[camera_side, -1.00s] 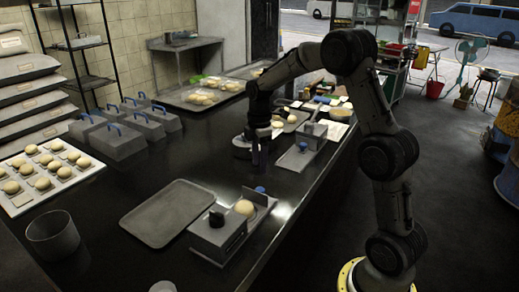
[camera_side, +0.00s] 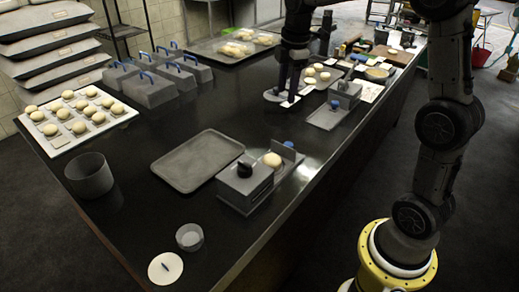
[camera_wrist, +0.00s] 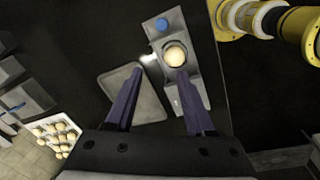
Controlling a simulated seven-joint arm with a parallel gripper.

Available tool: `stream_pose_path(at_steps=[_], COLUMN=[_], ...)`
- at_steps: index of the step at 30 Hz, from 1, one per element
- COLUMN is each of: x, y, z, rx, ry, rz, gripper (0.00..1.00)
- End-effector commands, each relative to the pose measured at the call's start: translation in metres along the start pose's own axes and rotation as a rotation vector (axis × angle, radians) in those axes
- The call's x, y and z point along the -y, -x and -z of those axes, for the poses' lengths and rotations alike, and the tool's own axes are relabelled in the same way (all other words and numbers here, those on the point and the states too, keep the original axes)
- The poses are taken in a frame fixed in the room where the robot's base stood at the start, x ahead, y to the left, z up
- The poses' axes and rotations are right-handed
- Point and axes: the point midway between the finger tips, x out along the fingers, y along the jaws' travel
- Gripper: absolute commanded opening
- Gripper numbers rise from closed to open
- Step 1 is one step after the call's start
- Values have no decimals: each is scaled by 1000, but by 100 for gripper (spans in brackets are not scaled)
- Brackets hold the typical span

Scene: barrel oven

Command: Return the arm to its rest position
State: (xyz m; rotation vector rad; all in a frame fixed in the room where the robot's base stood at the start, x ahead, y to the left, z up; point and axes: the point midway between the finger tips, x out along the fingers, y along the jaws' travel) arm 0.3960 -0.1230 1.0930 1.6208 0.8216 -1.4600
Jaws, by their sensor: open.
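My gripper (camera_side: 288,88) hangs over the far part of the dark table in the side view, fingers pointing down and apart. In the wrist view my gripper (camera_wrist: 160,74) is open, with nothing between its fingers. Below it in the wrist view are a grey press-like device (camera_wrist: 188,62) with a pale dough ball (camera_wrist: 176,55) and a blue knob (camera_wrist: 162,25), and an empty grey tray (camera_wrist: 150,108). The fingers look well above them. In the side view the device (camera_side: 240,185) stands right of the tray (camera_side: 190,165). The upper arm is cut off at the top edge.
A second device (camera_side: 345,92) stands right of my gripper. Lidded grey boxes (camera_side: 150,88), a tray of dough balls (camera_side: 55,128), a dark pot (camera_side: 90,178) and a small cup (camera_side: 189,237) stand on the table (camera_side: 130,205). The table's right edge borders open floor.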

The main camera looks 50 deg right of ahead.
Motion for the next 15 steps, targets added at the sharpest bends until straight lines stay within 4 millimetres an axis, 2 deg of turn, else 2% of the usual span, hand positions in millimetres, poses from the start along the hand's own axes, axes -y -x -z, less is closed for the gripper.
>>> stream_pose_path(at_steps=[1, 6, 10, 15], x=[16, 76, 125, 187], y=[21, 64, 82, 84], z=[8, 24, 26, 19], rx=[-13, -62, -115, -204], ry=[21, -25, -127, -321], rz=[-39, -136, -195, -241], gripper=[54, 54, 54, 54])
